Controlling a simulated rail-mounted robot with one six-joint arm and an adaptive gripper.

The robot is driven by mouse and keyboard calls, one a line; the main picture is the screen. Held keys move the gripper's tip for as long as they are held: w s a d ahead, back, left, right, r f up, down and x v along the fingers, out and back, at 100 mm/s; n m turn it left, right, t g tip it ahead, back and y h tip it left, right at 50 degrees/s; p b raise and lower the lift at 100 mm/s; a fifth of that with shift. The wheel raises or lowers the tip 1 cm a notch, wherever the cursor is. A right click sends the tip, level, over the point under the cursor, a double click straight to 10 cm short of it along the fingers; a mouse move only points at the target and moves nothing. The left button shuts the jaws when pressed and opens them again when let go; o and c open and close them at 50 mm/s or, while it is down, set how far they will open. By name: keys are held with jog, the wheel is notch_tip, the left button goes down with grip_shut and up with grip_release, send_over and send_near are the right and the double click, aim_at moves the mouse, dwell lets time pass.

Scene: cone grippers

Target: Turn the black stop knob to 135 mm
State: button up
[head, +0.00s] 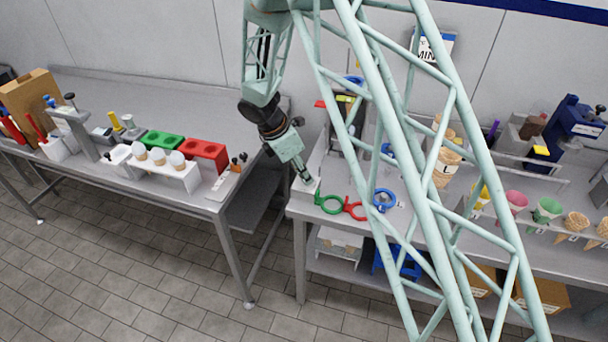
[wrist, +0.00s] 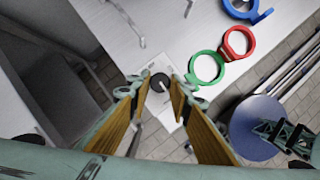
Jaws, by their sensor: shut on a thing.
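The black stop knob (wrist: 159,82) shows in the wrist view as a small dark disc between my two finger pads, with a thin light pointer or slot on it. It sits on a pale plate (wrist: 168,112) at the table edge. My gripper (wrist: 158,90) points down at it and is shut on it, one yellowish pad on each side. In the head view my gripper (head: 305,178) is at the front left corner of the right table, and its fingers hide the knob. No scale mark or number on the plate can be read.
Green (head: 331,204), red (head: 355,211) and blue (head: 384,199) rings lie right of my gripper along the table's front edge. A gap separates this table from the left table (head: 160,90). Cones in holders (head: 548,210) stand far right. Part of my lattice arm crosses the head view.

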jog(key=shift+m, duration=0.4)
jog(key=m+g+p, duration=0.1)
jog(key=m, duration=0.2)
jog(key=shift+w+a+m+g+p, duration=0.1)
jog(key=shift+w+m+g+p, duration=0.1)
jog(key=shift+m+g+p, duration=0.15)
jog(key=m+g, duration=0.1)
jog(key=m, duration=0.1)
jog(key=m+p, duration=0.1)
jog(key=m, duration=0.1)
jog(key=shift+w+m+g, duration=0.15)
jog(key=shift+m+g, duration=0.1)
jog(key=shift+g, duration=0.1)
jog(key=m+g, duration=0.1)
jog(key=m, duration=0.4)
jog(key=shift+w+d+g+y, duration=0.2)
jog(key=shift+g+y, duration=0.2)
jog(key=shift+m+g+y, duration=0.5)
jog(key=shift+m, duration=1.3)
jog(key=o, duration=0.9)
jog(key=shift+r, duration=0.1)
